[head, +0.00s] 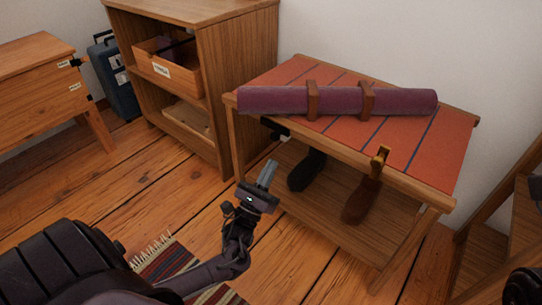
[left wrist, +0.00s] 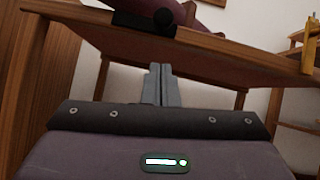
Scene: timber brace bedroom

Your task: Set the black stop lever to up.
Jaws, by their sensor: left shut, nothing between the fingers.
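The black stop lever (head: 273,128) sits on the front rail of the slatted bench, near its left end. It is a short dark bar, and in the head view it slants down to the right. In the left wrist view the lever (left wrist: 145,22) lies roughly level at the top, with a round knob at its right end. My left gripper (head: 268,170) is shut and empty, in front of and below the lever, apart from it. In the left wrist view its fingertips (left wrist: 161,72) point below the bench top. My right gripper is not in view.
The bench (head: 430,150) carries a rolled purple mat (head: 420,102) held by wooden straps. A wooden lever (head: 380,158) is on its front rail, to the right. Dark and brown boots (head: 360,203) stand on the lower shelf. A shelf unit (head: 240,65) stands close at left.

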